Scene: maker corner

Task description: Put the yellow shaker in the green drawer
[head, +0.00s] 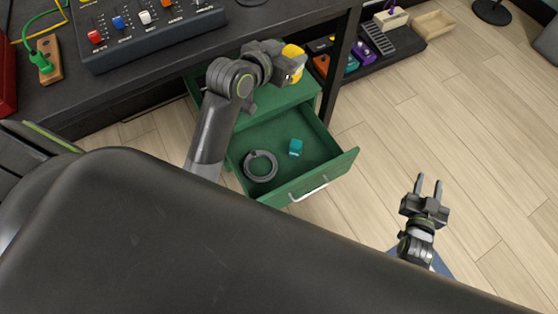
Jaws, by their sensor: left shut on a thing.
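The fingers partly hide the shaker. The green drawer (323,176) is pulled open below, with a silver handle on its front. A dark grey ring (260,166) and a small teal cube (295,147) lie inside it. My right gripper (428,188) is open and empty over the floor, right of the drawer.
A black table (160,66) carries a slider panel (150,28) and a power strip with a green plug (46,62). A low dark shelf (398,52) with coloured items and a wooden tray (434,24) stand at the upper right. The floor right of the drawer is clear.

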